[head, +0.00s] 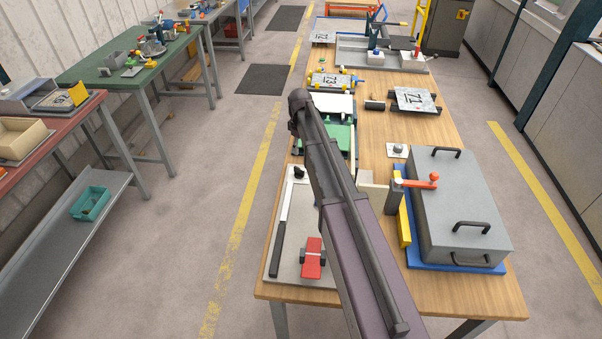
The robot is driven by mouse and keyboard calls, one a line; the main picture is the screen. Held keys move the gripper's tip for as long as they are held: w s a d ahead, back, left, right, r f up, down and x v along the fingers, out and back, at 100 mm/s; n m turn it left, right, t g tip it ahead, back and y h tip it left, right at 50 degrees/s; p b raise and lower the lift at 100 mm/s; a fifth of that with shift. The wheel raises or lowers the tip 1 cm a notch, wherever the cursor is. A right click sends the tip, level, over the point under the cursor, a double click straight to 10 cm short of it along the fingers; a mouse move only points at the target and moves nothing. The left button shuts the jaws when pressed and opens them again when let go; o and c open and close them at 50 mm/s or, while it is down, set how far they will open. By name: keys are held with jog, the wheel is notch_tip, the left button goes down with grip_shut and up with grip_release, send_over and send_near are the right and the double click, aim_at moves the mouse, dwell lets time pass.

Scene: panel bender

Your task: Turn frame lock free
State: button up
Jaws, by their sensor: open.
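An orange lever with a red ball knob (419,183) stands beside a grey box-shaped cover (468,195), its arm lying roughly level and its knob end over the cover's left edge. It looks like the frame lock, but no label confirms this. A yellow upright strip (403,222) stands below it, on the blue base (462,266) under the cover. A beige block (373,197) is just left of the lever, partly hidden by my arm. My arm crosses the middle of the view; my gripper is not seen, so its place relative to the lever cannot be told.
The wooden table (480,292) also holds a grey plate (296,235) with a long black-handled lever (281,233) and a red clamp (313,257). Marked plates on stands (415,98) are farther back. Yellow-lined floor aisles run on both sides. Side benches (140,75) stand at the left.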

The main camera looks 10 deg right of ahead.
aim_at(300, 169)
jog(key=shift+f+b, duration=5.35)
jog(key=shift+f, duration=0.3)
grip_shut()
